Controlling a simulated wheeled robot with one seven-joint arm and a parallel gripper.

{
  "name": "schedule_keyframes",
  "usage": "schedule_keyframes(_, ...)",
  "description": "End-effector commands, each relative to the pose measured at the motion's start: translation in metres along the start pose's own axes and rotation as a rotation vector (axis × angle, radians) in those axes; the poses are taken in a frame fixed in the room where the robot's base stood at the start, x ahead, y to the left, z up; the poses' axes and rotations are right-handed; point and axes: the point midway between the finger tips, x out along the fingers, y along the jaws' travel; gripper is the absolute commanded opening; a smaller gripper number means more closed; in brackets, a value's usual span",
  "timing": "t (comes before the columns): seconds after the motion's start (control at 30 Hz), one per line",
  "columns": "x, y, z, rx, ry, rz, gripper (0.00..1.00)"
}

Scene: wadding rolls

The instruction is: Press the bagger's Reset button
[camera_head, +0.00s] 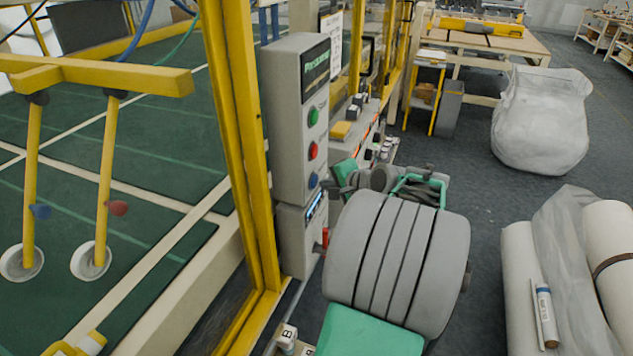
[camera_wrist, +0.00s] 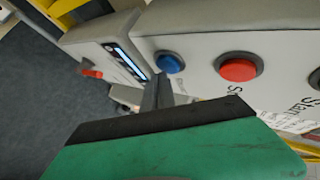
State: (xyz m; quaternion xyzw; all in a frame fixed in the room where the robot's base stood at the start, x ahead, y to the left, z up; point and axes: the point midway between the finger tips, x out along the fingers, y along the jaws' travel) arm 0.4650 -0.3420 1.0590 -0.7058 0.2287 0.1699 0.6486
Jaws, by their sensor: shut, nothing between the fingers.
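The grey control box (camera_head: 294,120) is mounted by the yellow frame, with a screen and green (camera_head: 313,116), red (camera_head: 312,150) and blue (camera_head: 313,180) buttons in a column. In the wrist view the blue button (camera_wrist: 169,62) is next to the red button (camera_wrist: 238,69). "Start" shows beside a dark-edged button at the right; no label reading "Reset" is legible. My gripper (camera_wrist: 160,82) is shut and empty, its tips just below the blue button in that view. I cannot tell whether they touch the panel. In the head view my gripper (camera_head: 329,185) is close to the blue button.
A lower box (camera_head: 296,240) with a lit display and a red knob (camera_head: 325,238) sits under the control box. Yellow posts (camera_head: 246,140) stand close at the left. White rolls (camera_head: 520,280) and a wrapped bundle (camera_head: 541,118) are at the right.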

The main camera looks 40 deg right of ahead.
Motion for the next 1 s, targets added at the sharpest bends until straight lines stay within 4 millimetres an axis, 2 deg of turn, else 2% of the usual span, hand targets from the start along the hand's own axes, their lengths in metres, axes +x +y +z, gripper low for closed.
schedule_keyframes(1.0, 0.0068, -0.0048, 0.0055, 0.0, -0.002, 0.0, 0.0)
